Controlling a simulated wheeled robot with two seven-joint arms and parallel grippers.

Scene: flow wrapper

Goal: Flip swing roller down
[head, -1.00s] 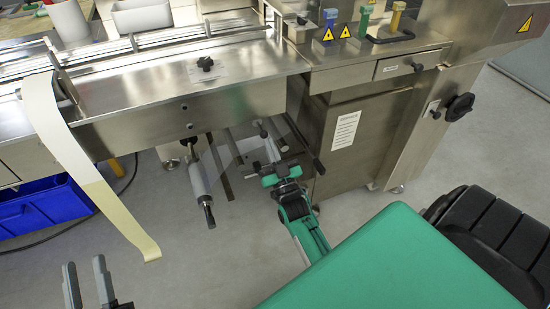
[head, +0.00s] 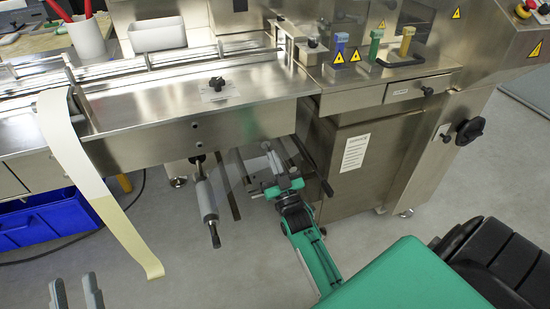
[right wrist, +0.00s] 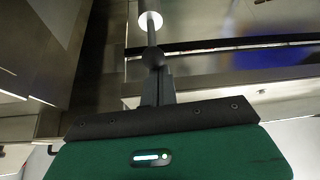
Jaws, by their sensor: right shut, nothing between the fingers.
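Under the machine's steel deck, a grey roller (head: 206,200) with a dark end hangs toward me in the head view. To its right are dark bars (head: 232,200) and a dark-tipped bar (head: 326,186); I cannot tell which part is the swing roller. My right gripper (head: 271,158) is shut and empty under the deck, right of the grey roller and among the bars. In the right wrist view, a dark rod with a pale round end (right wrist: 150,20) shows just beyond the shut fingers (right wrist: 154,62); contact is unclear. My left gripper (head: 76,287) is open and empty at bottom left.
The steel cabinet (head: 355,185) stands right of my right gripper. Floor (head: 190,265) is clear between the grippers.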

